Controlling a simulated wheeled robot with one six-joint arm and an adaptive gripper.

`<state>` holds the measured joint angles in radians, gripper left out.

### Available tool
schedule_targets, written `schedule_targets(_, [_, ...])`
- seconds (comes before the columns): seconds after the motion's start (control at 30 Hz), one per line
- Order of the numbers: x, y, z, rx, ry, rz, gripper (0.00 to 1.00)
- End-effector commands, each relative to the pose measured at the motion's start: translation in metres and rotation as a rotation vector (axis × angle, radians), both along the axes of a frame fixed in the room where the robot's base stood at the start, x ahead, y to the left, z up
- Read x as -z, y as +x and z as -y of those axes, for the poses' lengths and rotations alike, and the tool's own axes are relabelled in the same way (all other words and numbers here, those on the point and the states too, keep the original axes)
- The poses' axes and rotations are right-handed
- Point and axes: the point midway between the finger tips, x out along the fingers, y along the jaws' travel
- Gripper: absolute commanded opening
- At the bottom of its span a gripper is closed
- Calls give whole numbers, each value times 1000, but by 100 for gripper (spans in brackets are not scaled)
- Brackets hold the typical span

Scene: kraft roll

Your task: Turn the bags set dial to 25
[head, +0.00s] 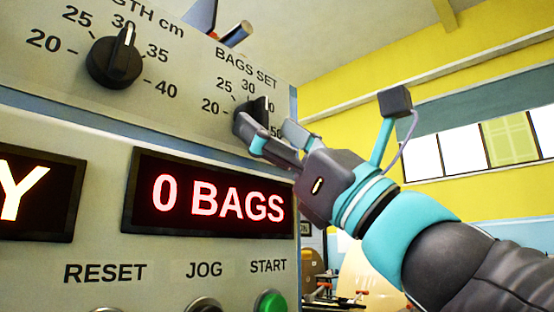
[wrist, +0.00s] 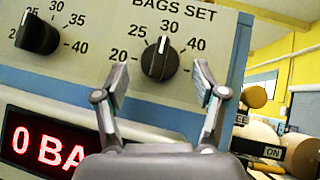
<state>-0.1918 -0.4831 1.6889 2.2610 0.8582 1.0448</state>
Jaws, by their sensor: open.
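The bags set dial (wrist: 158,62) is a black knob on the cream panel, below the words BAGS SET. Its white pointer line points up, close to 30, in the wrist view. In the head view the dial (head: 246,117) is partly hidden by my gripper (head: 276,137). My gripper (wrist: 160,84) is open and empty in the wrist view, with one finger low on each side of the dial. The fingers look apart from the knob; their exact distance to the panel is hard to tell.
A similar length dial (head: 114,62) sits to the left, its pointer near 30. A red display (head: 212,196) below reads 0 BAGS. A green START button (head: 270,303) is under it. The panel's right edge is close to my gripper. Rolls (wrist: 257,138) stand beyond it.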

Motion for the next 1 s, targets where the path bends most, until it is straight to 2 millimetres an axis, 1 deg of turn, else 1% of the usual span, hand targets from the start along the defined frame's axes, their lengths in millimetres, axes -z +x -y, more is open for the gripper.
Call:
schedule_targets(0.03, [-5, 2, -4, -4, 0, -2, 70])
schedule_targets(0.2, [-12, 5, -11, -1, 1, -1, 70])
schedule_targets(0.57, [-13, 6, -13, 1, 0, -1, 70])
schedule_targets(0.6, [-13, 7, -13, 1, 0, -1, 60])
schedule_targets(0.67, [-13, 7, -13, 1, 0, -1, 45])
schedule_targets(0.7, [-13, 7, -13, 1, 0, -1, 35])
schedule_targets(0.77, [-13, 6, -13, 1, 0, -1, 20])
schedule_targets(0.8, [-13, 7, -13, 1, 0, -1, 10])
schedule_targets(1.0, [-13, 7, -13, 1, -5, 4, 10])
